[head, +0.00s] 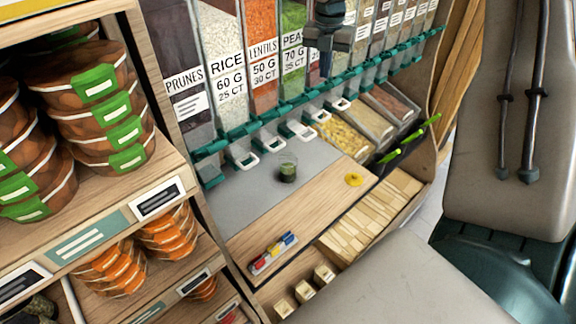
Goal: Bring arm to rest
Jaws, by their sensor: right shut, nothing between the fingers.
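My right gripper (325,62) is dark grey and hangs into the head view from the top edge, right of centre. It is shut and empty, in front of the upright clear food dispensers (264,50). It appears apart from the counter, well above it. It hides part of the dispensers behind it. My left gripper does not show in the head view.
A small jar with dark green contents (288,172) stands on the grey mat (235,195). A yellow round piece (354,179) lies on the wooden counter (310,205). Shelves at left hold stacked containers (115,120). Open bins (345,140) stand at the back right.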

